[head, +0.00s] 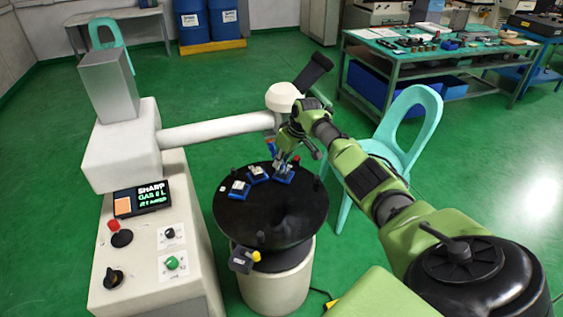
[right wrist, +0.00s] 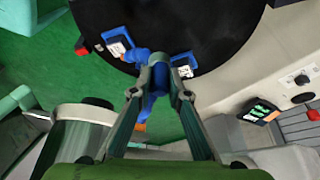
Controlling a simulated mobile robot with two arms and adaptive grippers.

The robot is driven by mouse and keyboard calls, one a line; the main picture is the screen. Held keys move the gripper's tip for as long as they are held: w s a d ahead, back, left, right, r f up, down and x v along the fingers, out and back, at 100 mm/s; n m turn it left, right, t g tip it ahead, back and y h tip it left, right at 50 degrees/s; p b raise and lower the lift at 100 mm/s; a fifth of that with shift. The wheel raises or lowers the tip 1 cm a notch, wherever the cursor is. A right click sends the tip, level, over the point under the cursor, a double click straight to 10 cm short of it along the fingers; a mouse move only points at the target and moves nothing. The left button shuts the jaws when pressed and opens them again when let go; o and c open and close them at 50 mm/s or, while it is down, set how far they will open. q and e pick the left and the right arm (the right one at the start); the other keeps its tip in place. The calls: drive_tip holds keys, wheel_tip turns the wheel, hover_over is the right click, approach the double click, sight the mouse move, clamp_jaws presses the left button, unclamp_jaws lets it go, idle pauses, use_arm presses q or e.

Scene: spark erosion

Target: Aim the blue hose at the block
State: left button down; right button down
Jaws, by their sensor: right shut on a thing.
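The blue hose (right wrist: 152,100) shows in the right wrist view as short jointed blue pieces with an orange tip. Part of it (head: 270,146) shows in the head view beside the machine's white head. My right gripper (right wrist: 160,68) is shut on the hose above the round black table; in the head view the gripper (head: 283,160) partly covers it. Small pale blocks sit on blue bases on the table: one at the left (head: 237,189), one in the middle (head: 259,172), one under my gripper (head: 285,176). I cannot tell exactly where the hose tip points. My left gripper is not in view.
The black round table (head: 270,215) stands on a pale pedestal. A white machine arm (head: 215,132) reaches over it from the control cabinet (head: 155,255) at the left. A turquoise chair (head: 405,130) stands close behind my right arm. Green floor is free farther back.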

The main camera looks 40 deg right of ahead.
drive_tip(key=shift+w+a+r, duration=0.15)
drive_tip(key=shift+w+a, duration=0.15)
drive_tip(key=c, duration=2.1)
unclamp_jaws()
drive_tip(key=shift+o, duration=0.9)
drive_tip(key=shift+w+a, duration=0.1)
drive_tip(key=shift+w, duration=0.05)
drive_tip(key=shift+w+f, duration=0.1)
drive_tip(key=shift+f, duration=0.15)
drive_tip(key=shift+s+d, duration=0.2)
drive_tip(key=shift+s+r, duration=0.15)
drive_tip(key=shift+r, duration=0.15)
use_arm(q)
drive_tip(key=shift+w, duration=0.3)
use_arm(e)
drive_tip(key=v, duration=1.1)
drive_tip(key=shift+r, duration=0.2)
drive_tip(key=shift+a, duration=0.2)
